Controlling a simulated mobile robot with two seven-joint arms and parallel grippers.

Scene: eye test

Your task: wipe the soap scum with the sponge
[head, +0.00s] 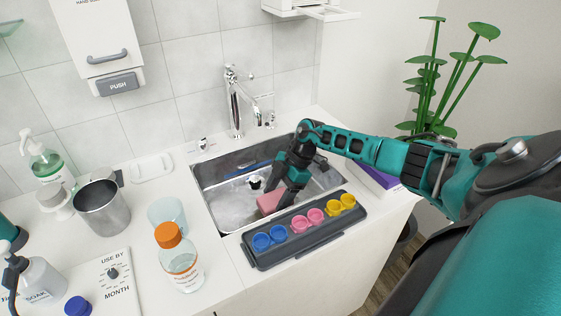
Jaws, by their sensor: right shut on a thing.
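A pink sponge (268,202) is in the metal sink (232,212), low near its front side. My right gripper (279,201) reaches down into the sink and is shut on the sponge. Part of the sponge is hidden behind the fingers. Pale whitish patches (228,196) show on the sink floor; I cannot tell whether they are soap scum or shine.
A dark tray (262,262) with blue, pink and yellow cups lies along the sink's front edge. A faucet (236,105) stands behind. A steel cup (103,208), an orange-capped bottle (180,262) and a glass (168,214) crowd the left counter. A plant (430,90) stands right.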

